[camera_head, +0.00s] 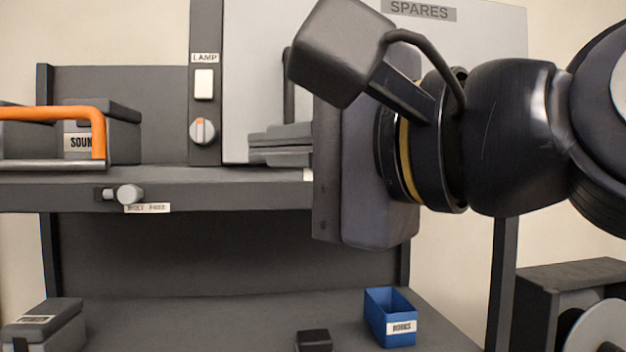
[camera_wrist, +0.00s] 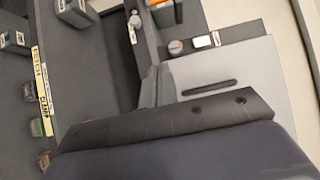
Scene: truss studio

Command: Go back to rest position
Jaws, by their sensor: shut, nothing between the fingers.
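My gripper (camera_head: 256,151) is in the upper middle of the head view, with its fingers pointing left. The fingers lie together, shut and empty, in front of the light grey panel labelled SPARES (camera_head: 470,60). My gripper body and wrist hide much of that panel and part of its dark upright handle (camera_head: 289,75).
Left of the panel are a white LAMP switch (camera_head: 204,83) and a knob (camera_head: 203,131). A shelf (camera_head: 230,190) runs below, with a round knob (camera_head: 129,194) on its front edge. An orange handle (camera_head: 55,113) is at left. A blue bin (camera_head: 389,318) stands on the lower surface.

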